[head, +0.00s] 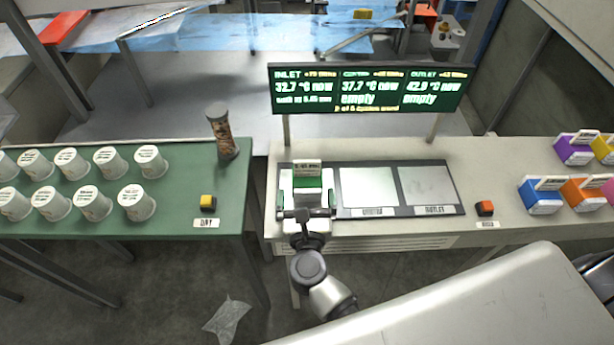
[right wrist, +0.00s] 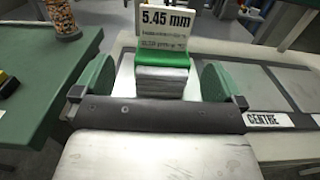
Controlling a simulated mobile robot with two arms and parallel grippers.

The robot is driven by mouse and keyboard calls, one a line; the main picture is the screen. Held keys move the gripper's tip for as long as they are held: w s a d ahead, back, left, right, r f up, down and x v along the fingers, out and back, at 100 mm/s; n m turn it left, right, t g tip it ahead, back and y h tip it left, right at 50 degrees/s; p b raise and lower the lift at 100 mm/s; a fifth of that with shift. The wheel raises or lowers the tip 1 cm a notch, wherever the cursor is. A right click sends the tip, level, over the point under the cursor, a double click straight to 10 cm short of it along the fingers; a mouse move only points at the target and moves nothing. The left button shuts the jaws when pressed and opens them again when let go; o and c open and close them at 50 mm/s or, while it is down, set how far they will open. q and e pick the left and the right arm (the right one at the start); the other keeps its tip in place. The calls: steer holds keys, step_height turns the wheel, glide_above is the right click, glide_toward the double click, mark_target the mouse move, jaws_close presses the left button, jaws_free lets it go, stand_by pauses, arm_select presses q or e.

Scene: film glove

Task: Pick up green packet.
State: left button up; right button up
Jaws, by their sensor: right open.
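The green packet (head: 308,184) stands on the left plate of the pale bench, with a white card reading "5.45 mm" behind its top. In the right wrist view the packet (right wrist: 162,61) has a green top and a grey layered front. My right gripper (head: 306,208) is at the near side of the packet. Its two green finger pads (right wrist: 158,82) are spread, one to each side of the packet, with gaps between. Whether the pads reach alongside the packet is hard to tell. My left gripper is not in view.
The centre plate (head: 369,188) and outlet plate (head: 426,185) are bare. A display board (head: 371,88) stands behind them. Coloured packets (head: 541,196) sit at the right. The green table (head: 181,180) at left holds several white cups (head: 151,161) and a jar (head: 221,134).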

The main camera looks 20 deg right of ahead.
mark_target(307, 174)
steer(key=x, duration=0.1)
steer(key=p+x, duration=0.1)
steer(key=x, duration=0.1)
steer(key=p+x, duration=0.1)
steer(key=shift+w+d+r, duration=0.2)
steer(key=shift+d+r, duration=0.1)
steer(key=shift+w+d+f, duration=0.1)
steer(key=shift+w+f, duration=0.05)
steer(key=shift+w, duration=0.25)
steer(key=shift+s, duration=0.1)
steer(key=c, duration=1.1)
steer(key=shift+o, duration=0.2)
